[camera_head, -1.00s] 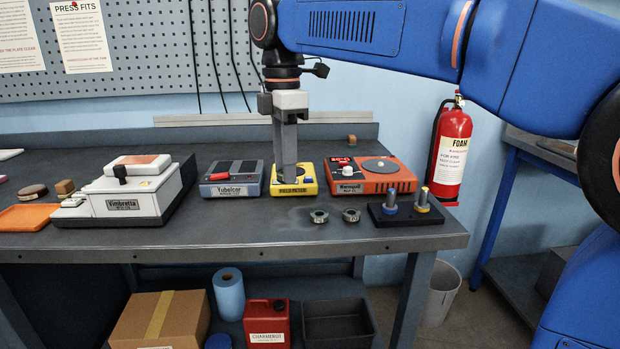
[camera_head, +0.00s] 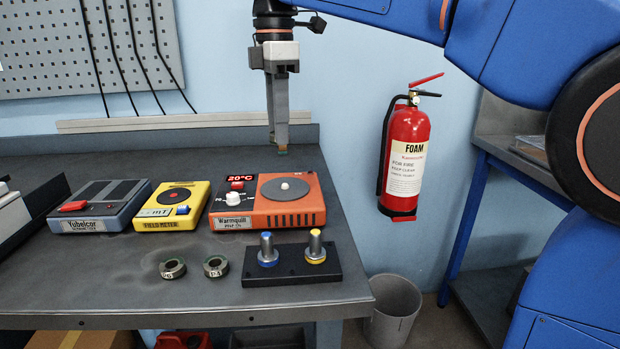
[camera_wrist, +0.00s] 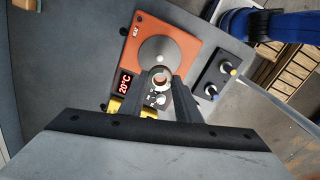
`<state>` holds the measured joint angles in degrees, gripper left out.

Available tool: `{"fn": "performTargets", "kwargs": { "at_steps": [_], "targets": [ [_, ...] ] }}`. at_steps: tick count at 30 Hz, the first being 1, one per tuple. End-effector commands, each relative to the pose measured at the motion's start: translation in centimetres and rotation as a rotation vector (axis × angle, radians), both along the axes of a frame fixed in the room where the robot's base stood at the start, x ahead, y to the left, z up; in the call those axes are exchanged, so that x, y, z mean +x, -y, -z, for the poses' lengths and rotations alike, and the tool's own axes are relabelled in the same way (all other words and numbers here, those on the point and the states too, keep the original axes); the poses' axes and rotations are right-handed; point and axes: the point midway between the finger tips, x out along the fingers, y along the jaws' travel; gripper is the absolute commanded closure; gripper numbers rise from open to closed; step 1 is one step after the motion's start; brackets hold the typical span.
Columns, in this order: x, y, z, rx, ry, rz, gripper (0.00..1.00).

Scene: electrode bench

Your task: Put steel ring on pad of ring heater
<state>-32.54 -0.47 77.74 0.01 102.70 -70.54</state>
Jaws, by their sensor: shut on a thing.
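My gripper (camera_head: 281,150) is raised near the heater in the head view. In the wrist view my gripper (camera_wrist: 163,85) is shut on a small pale ring, the steel ring (camera_wrist: 161,72).
Two other rings (camera_head: 172,268) (camera_head: 215,266) lie on the bench front. A black stand (camera_head: 300,270) with two posts is right of them. A fire extinguisher (camera_head: 405,160) hangs at right.

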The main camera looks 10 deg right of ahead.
Motion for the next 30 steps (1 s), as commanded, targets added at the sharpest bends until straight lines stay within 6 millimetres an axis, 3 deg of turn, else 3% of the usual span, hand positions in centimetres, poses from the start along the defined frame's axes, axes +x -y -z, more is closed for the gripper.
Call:
{"fn": "performTargets", "kwargs": {
  "at_steps": [4,12,19,27,30],
  "targets": [
    [-0.1,0.0,1.0,-0.001,-0.002,0.002,0.95],
    [-0.1,0.0,5.0,0.000,-0.001,0.002,0.95],
    [0.0,0.0,6.4,0.000,0.000,0.002,0.95],
    [-0.1,0.0,9.7,0.000,-0.001,0.002,0.95],
    [0.0,0.0,9.9,0.000,0.000,0.002,0.95]
  ]
}}
